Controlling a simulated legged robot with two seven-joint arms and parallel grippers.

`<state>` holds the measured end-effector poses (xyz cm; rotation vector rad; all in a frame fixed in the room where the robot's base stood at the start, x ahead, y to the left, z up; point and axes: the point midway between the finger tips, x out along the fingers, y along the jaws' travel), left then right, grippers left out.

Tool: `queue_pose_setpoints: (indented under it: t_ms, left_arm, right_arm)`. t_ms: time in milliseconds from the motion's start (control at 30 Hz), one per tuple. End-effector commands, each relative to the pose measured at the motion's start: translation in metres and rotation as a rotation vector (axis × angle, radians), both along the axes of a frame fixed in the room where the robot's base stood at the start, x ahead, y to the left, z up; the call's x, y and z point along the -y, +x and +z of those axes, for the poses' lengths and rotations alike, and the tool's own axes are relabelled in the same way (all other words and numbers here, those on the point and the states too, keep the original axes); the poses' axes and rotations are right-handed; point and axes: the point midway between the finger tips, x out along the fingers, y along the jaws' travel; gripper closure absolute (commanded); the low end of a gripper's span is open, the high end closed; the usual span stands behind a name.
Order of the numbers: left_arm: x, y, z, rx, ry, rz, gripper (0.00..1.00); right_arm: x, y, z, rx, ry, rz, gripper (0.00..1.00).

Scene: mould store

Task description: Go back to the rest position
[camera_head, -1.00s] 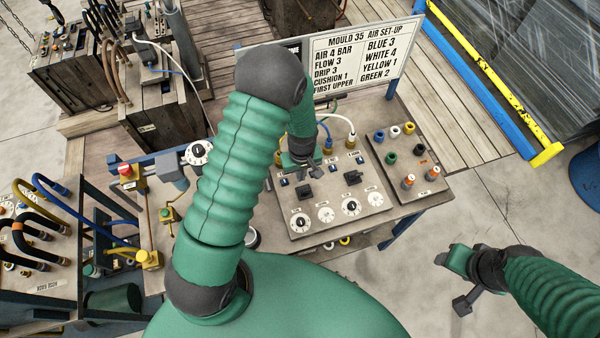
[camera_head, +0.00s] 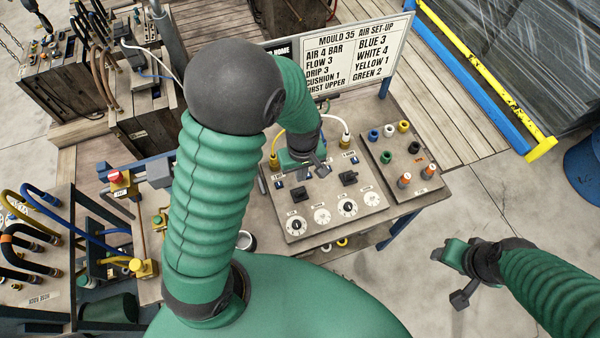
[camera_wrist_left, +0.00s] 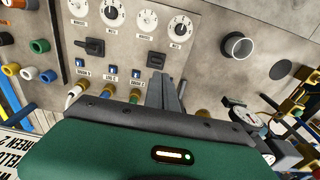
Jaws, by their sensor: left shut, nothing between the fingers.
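My left gripper (camera_head: 321,169) hangs over the back part of the grey control panel (camera_head: 272,207), at the end of my bent green arm. Its two dark fingers (camera_wrist_left: 166,96) are together with nothing between them in the left wrist view. They point toward the panel's dials and a black switch (camera_wrist_left: 156,60); I cannot tell whether they touch anything. My right gripper (camera_head: 441,254) is low at the right, over bare floor and clear of the bench. It is too small and turned away to show its fingers clearly.
A sign board (camera_head: 358,58) stands behind the panel. Yellow and white hoses (camera_head: 346,126) plug in near my left gripper. A plate with coloured ports (camera_head: 415,161) is to the right. Hoses and a red button (camera_head: 118,177) crowd the left. The floor (camera_head: 410,292) at right is open.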

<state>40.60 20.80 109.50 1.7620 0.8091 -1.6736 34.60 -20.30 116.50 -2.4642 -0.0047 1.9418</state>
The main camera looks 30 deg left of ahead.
Motion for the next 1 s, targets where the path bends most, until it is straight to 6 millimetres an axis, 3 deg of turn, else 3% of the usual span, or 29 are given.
queue_pose_setpoints:
  t_ms: [433,567,633,733,833,1000]
  left_arm:
    - [-0.004,-0.001,-0.002,0.004,-0.004,-0.005,1.0]
    - [0.004,-0.014,-0.022,0.048,-0.008,-0.197,1.0]
    - [0.01,-0.027,-0.035,0.09,0.004,-0.39,1.0]
    - [0.016,-0.045,-0.046,0.142,0.04,-0.649,1.0]
    - [0.017,-0.058,-0.049,0.168,0.074,-0.813,1.0]
    - [0.016,-0.06,-0.042,0.173,0.084,-0.862,1.0]
  right_arm:
    - [0.0,0.0,-0.003,0.0,0.0,0.0,0.47]
    - [0.0,0.001,-0.046,0.001,0.0,0.001,0.47]
    - [-0.001,0.0,-0.078,0.0,0.0,0.0,0.47]
    - [-0.001,0.0,-0.109,-0.001,0.0,0.0,0.47]
    - [-0.001,0.0,-0.12,-0.001,0.0,0.0,0.47]
    - [-0.001,0.001,-0.114,0.001,0.0,0.0,0.47]
